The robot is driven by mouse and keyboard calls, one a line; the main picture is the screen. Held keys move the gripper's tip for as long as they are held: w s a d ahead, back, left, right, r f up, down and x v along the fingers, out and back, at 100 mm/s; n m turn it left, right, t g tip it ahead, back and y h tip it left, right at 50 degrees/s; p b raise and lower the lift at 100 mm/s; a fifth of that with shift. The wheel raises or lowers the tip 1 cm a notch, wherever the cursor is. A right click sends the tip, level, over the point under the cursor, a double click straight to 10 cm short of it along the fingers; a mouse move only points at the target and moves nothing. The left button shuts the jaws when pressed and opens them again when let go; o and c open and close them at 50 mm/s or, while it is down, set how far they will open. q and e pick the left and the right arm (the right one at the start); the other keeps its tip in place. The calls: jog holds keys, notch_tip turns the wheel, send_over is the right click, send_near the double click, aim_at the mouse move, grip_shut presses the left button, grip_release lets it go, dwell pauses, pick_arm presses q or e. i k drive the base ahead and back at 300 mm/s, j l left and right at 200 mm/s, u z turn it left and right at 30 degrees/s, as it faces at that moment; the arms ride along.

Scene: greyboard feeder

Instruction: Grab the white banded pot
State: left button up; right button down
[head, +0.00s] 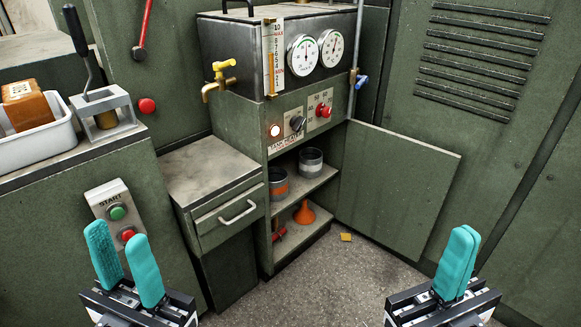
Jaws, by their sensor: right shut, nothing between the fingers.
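The white banded pot (311,161) is a dark grey pot with a pale band around it. It stands upright on the upper shelf of the open cabinet (328,135), towards the back right. A similar pot with an orange band (278,184) stands nearer the shelf's left side, partly hidden by the cabinet's edge. My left gripper (117,238) is open and empty at the lower left, well short of the cabinet. My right gripper (463,238) is shut and empty at the lower right, also apart from the pots.
The cabinet door (395,185) stands open to the right. An orange funnel (304,213) and a red item (279,232) are on the lower shelf. A drawer unit (226,214) stands left of the cabinet. A small yellow piece (346,237) lies on the otherwise clear floor.

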aim_at(310, 163)
jog(key=i+l+u, duration=0.4)
jog(key=i+l, duration=0.2)
jog(key=i+l+u, duration=0.45)
jog(key=i+l, duration=0.15)
jog(key=l, duration=0.2)
